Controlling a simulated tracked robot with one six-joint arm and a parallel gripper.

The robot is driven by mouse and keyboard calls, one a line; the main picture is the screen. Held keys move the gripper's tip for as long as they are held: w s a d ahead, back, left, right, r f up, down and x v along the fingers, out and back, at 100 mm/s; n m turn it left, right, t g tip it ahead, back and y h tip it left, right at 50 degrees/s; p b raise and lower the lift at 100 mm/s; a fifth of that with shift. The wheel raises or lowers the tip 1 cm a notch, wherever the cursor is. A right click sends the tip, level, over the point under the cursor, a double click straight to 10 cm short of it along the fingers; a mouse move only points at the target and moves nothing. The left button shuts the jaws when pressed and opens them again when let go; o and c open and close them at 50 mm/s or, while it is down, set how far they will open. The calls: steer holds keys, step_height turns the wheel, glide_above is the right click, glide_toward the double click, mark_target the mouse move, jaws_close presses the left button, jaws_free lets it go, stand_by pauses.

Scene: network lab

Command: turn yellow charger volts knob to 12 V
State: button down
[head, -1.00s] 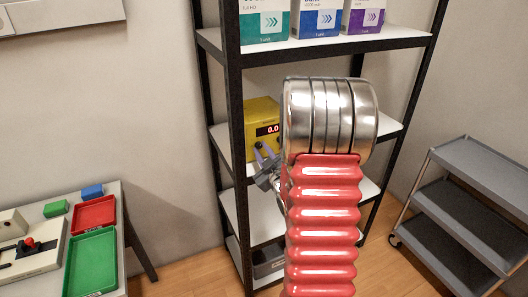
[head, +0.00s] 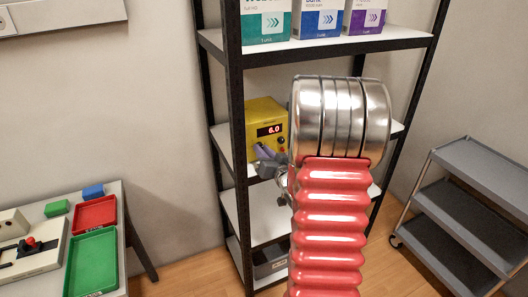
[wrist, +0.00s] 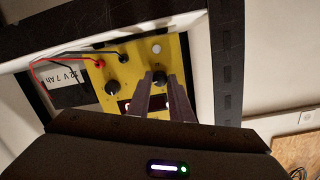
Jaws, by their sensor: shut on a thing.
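The yellow charger (head: 262,110) stands on a middle shelf of the rack. Its red display (head: 269,130) reads 6.0. My gripper (head: 258,153) is at the lower left of its front panel. In the wrist view, my gripper (wrist: 160,80) is shut on a black knob (wrist: 160,76), one finger on each side. A second black knob (wrist: 112,88) on the yellow panel is free. The knob labels are too small to read. My fingers and wrist hide part of the display in the wrist view, and my arm hides the shelf's right part in the head view.
A battery marked 12 V 7 Ah (wrist: 64,84) sits beside the charger, with a red lead (wrist: 62,59) and a black lead near it. Black rack posts (head: 234,150) stand close to my gripper. A grey cart (head: 470,200) is at the right.

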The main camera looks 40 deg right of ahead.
steer(key=m, duration=0.4)
steer(key=shift+d+y, duration=0.2)
steer(key=shift+y, duration=0.1)
steer(key=m, duration=0.5)
steer(key=shift+s+d+t+y, duration=0.1)
steer(key=shift+d+t+y, duration=0.05)
steer(key=shift+t+y, duration=0.2)
steer(key=m, duration=0.5)
steer(key=shift+f+y, duration=0.15)
steer(key=shift+y, duration=0.1)
steer(key=m, duration=0.5)
steer(key=shift+f+t, duration=0.1)
steer(key=shift+t, duration=0.25)
steer(key=c, duration=2)
jaws_free()
steer(key=o, duration=0.4)
